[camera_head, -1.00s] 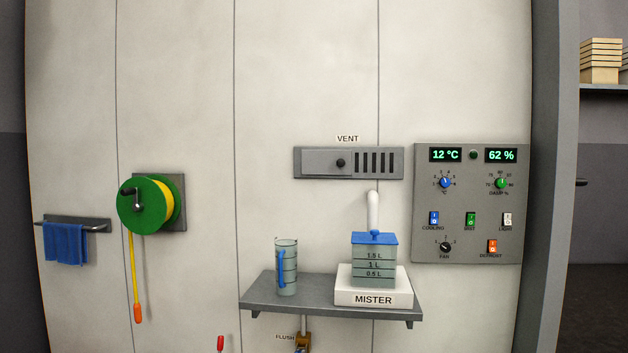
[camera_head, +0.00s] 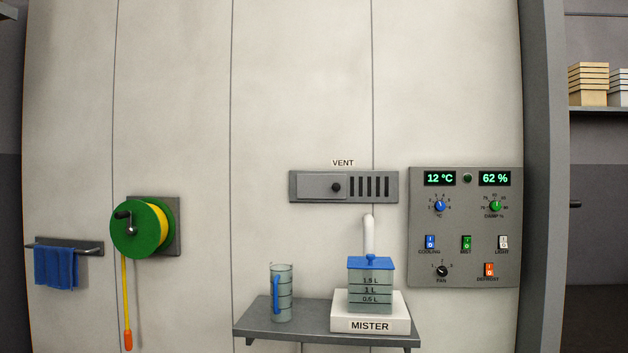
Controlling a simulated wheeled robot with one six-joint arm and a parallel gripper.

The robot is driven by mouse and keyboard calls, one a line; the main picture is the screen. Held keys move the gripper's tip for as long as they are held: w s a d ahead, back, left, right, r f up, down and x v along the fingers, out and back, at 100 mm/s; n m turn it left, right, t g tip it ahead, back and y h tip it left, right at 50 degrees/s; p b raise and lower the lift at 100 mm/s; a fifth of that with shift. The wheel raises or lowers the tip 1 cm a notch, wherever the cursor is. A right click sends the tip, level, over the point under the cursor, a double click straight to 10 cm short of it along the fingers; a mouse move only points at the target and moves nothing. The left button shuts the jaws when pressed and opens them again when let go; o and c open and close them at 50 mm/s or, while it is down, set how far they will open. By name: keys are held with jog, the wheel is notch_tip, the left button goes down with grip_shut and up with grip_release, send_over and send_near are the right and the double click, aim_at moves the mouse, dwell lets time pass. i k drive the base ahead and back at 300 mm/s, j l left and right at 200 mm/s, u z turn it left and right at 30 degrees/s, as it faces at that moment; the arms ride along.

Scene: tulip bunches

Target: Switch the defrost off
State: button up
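The grey control panel (camera_head: 464,225) is on the wall at the right. The orange defrost switch (camera_head: 489,270) sits at its lower right, above the label DEFROST. It is a small rocker; which side is pressed is too small to tell. The blue cooling switch (camera_head: 430,242), green mist switch (camera_head: 466,243) and white light switch (camera_head: 503,242) form a row above it. The black fan knob (camera_head: 442,271) is to its left. My gripper is not in view.
A grey shelf (camera_head: 262,321) below the panel's left side holds a jug (camera_head: 282,292) and the mister (camera_head: 370,312). A vent (camera_head: 344,187) is above it. A green hose reel (camera_head: 140,229) and blue towel (camera_head: 55,268) hang at left.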

aim_at(489, 268)
jog(key=z, duration=1.25)
